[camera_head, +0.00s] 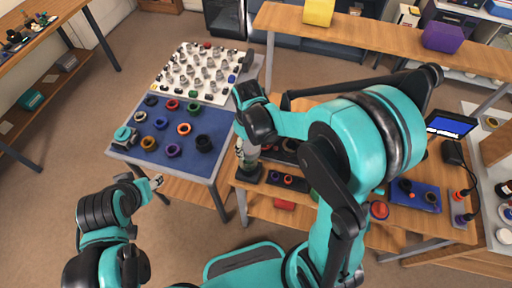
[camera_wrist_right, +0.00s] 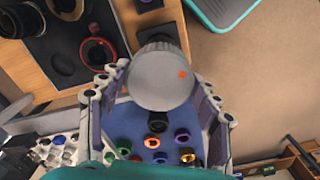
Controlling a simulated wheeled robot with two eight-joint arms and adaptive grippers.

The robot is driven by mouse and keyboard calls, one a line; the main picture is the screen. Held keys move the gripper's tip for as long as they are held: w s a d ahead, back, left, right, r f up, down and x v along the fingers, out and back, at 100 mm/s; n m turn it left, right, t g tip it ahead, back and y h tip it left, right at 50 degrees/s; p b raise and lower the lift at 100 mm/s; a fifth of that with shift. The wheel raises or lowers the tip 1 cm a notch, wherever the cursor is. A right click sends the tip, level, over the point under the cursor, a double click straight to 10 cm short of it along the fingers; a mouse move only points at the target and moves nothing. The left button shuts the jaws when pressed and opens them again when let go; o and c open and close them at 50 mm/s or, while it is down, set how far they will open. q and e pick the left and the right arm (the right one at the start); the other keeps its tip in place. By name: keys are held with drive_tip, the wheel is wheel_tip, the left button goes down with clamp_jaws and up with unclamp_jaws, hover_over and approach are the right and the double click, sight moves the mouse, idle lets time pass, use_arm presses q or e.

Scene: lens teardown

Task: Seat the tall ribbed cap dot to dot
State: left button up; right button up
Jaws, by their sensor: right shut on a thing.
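Any matching dot is hidden. In the head view the cap is small and partly covered by the gripper. My left gripper (camera_head: 157,182) is beside the blue mat's front edge, too small to read.
The blue mat (camera_head: 205,120) holds several coloured rings, and a white board (camera_head: 165,88) behind it holds several grey parts. Dark trays with rings lie on the bench (camera_head: 245,200) near the right gripper. A red ring (camera_wrist_right: 98,50) sits on a dark tray in the wrist view.

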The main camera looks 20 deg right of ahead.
drive_tip(key=shift+w+a+f, duration=0.1)
drive_tip(key=shift+w+a, duration=0.2)
drive_tip(key=shift+a, duration=0.1)
drive_tip(key=shift+f+b, duration=2.35)
drive_tip(key=shift+f, duration=0.6)
drive_tip(key=shift+f+b, duration=0.8)
drive_tip(key=shift+b, duration=0.2)
idle(0.4)
